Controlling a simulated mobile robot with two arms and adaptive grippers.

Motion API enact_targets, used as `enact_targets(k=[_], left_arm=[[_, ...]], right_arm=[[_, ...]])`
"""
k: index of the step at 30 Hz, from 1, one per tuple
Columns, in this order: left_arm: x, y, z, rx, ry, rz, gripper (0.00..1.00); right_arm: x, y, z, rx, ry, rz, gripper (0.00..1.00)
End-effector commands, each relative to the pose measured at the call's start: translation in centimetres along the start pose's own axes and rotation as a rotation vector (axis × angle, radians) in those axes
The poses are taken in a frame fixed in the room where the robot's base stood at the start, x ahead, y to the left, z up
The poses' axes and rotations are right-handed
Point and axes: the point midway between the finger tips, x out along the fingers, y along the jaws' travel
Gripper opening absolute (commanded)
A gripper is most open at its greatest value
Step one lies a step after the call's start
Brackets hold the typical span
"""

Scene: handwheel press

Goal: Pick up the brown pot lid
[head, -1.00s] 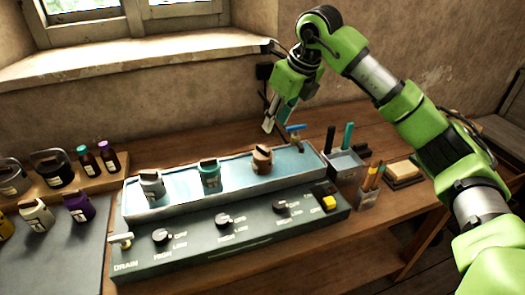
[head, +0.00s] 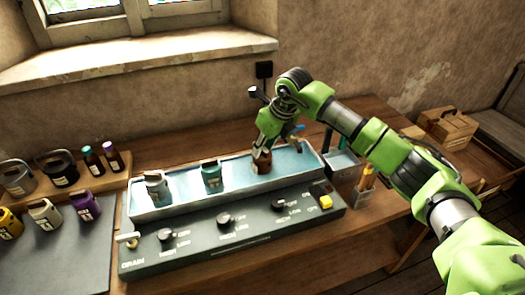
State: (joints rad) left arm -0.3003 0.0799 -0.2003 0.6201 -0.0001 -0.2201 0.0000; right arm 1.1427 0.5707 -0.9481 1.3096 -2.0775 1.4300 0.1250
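The brown pot (head: 261,168) stands at the right end of the long pale tray (head: 318,164), partly hidden by my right gripper. My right gripper (head: 262,152) points down at its top, where the lid is, and covers most of the lid. The fingertips look to be at or just above the lid; I cannot tell whether they touch it or are closed. My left gripper is out of view.
A dark control panel (head: 195,250) with knobs and a yellow button (head: 326,202) runs along the tray's front. A pen holder (head: 363,195) stands to the right. Several bottles and jars stand at the left. A wooden box (head: 446,128) is at the far right.

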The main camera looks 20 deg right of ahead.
Motion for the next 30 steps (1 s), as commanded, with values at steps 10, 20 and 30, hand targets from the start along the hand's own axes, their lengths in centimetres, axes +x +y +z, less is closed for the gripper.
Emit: enact_targets(k=[10, 20, 30], left_arm=[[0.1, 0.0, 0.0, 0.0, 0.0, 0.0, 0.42], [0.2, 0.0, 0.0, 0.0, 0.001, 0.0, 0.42], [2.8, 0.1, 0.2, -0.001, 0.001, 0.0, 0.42]], right_arm=[[0.0, 0.0, 0.0, 0.0, 0.0, 0.0, 0.0], [-0.1, 0.0, 0.0, 0.0, -0.001, 0.0, 0.0], [-3.2, 0.2, 1.1, -0.003, -0.006, -0.001, 0.0]])
